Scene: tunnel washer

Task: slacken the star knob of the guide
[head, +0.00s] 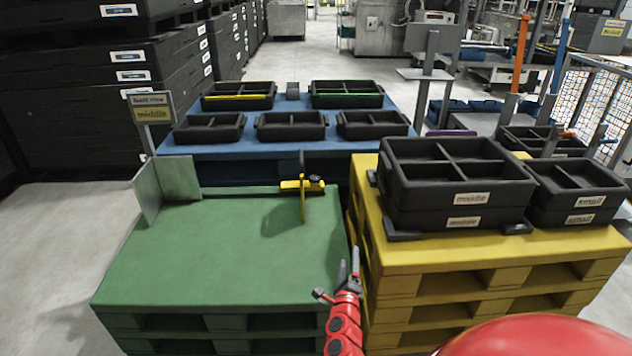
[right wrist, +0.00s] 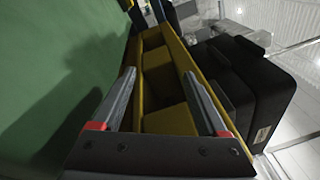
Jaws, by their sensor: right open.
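The guide (head: 291,185) is a yellow clamp piece on a dark upright bar at the back right edge of the green pallet. A small dark knob (head: 314,178) shows on its right end; its star shape is too small to make out. My right gripper (head: 349,266) is in front of the guide and lower in the picture, by the gap between the green and yellow pallets. It is open and empty, apart from the guide. In the right wrist view its two jaws (right wrist: 162,98) stand wide apart. The guide is not visible there. My left gripper is out of view.
The green pallet top (head: 210,250) is bare, with a grey-green plate (head: 165,187) at its back left. Yellow pallets (head: 400,262) with black crates (head: 455,185) stand close on the right. A blue pallet (head: 290,150) with several black trays lies behind.

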